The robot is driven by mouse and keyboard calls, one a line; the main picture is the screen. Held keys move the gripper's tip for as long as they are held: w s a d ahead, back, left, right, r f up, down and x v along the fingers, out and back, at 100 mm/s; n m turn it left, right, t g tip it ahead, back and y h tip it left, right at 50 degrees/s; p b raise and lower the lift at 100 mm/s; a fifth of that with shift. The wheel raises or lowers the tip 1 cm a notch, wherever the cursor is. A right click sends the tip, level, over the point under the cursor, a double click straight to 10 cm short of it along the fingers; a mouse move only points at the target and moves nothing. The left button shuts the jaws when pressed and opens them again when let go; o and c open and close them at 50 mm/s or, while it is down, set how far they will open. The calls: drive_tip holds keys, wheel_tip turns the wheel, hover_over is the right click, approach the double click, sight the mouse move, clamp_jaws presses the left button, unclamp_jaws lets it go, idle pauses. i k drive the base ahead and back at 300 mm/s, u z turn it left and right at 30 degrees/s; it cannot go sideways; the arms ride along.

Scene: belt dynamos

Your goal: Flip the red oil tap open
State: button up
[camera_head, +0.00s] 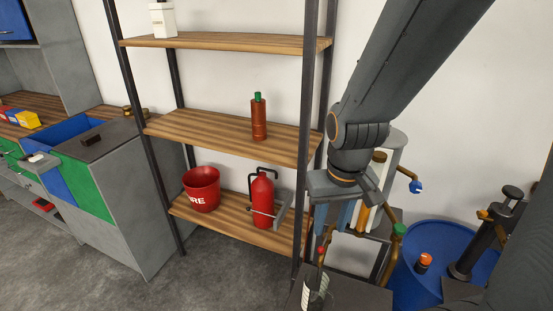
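The red oil tap (321,250) shows as a small red knob at the lower end of a brass pipe, near the bottom of the camera_head view and right of the shelf post. My gripper (332,230) hangs just above it, pointing down, with its blue-grey fingers apart and nothing visible between them. Whether a finger touches the tap is unclear. A green tap (399,230) and a blue tap (416,187) stand to the right on similar brass pipes. My gripper and arm hide part of the pipework behind.
A container with a pale label (316,289) stands below the red tap on a dark surface. A blue drum (421,288) with an orange-capped fitting stands at right. The shelf unit (230,133) at left holds a red bucket (202,188) and a red extinguisher (262,200).

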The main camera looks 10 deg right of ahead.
sight(324, 243)
drive_tip(key=u, duration=0.05)
drive_tip(key=k, duration=0.5)
drive_tip(key=z, duration=1.7)
drive_tip(key=k, duration=0.7)
drive_tip(key=u, duration=1.2)
